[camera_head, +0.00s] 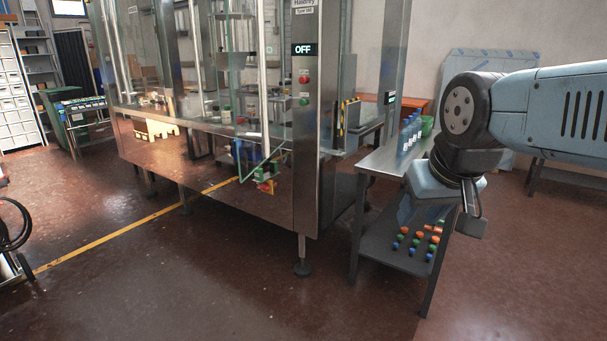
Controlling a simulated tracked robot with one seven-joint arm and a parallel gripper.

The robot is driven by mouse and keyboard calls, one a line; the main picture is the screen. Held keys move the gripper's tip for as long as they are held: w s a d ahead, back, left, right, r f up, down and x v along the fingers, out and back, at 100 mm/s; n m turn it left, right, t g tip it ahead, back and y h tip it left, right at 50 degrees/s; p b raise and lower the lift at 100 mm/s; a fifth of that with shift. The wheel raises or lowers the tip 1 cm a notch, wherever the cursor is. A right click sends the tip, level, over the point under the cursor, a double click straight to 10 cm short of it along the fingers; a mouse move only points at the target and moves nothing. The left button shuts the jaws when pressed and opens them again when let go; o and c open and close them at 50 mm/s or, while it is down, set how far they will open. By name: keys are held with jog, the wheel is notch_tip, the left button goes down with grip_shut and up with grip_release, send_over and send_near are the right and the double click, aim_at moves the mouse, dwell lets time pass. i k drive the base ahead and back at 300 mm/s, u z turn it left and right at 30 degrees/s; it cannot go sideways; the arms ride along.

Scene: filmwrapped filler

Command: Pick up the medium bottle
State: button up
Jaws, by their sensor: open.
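Several small blue bottles with white lower parts (411,132) stand upright in a close row on the metal side table (385,160), right of the machine. They are too small here for me to tell which one is the medium bottle. My gripper (471,226) hangs at the end of my arm, over the right side of this table, in front of and to the right of the bottles. It is open and seen from behind, with its fingers mostly hidden. It is apart from the bottles.
Orange, green and blue caps (417,241) lie on the table's lower shelf (378,255). A large glass-walled machine (306,150) with an OFF sign stands left of the table. The floor in front is clear.

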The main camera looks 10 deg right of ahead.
aim_at(403, 137)
jog(key=z, duration=0.2)
jog(key=i, duration=1.3)
jog(key=z, duration=0.8)
jog(key=i, duration=1.5)
jog(key=z, duration=0.45)
